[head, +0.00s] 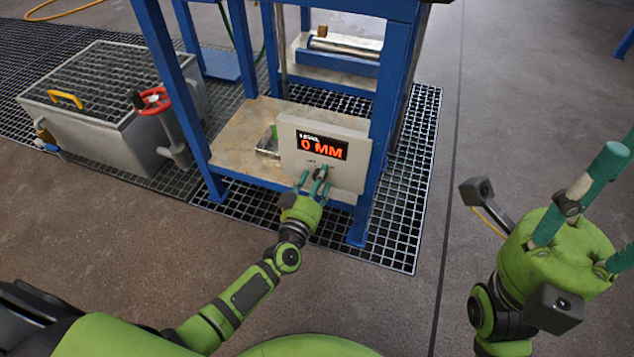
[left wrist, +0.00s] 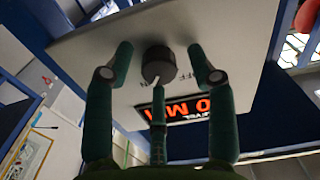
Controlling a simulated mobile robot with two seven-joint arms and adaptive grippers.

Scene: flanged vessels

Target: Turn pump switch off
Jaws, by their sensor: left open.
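The pump switch is a dark round knob (left wrist: 158,62) on a light grey panel (head: 352,182) with a lit red display (head: 322,146) reading 0 MM. A small white mark shows on the knob's edge in the left wrist view.
The panel stands on the lower shelf (head: 237,150) of a blue frame (head: 177,85). A grey tank with a grated top (head: 105,78) and a red valve wheel (head: 152,101) stand to the left. The floor between the frame and my right arm is clear.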

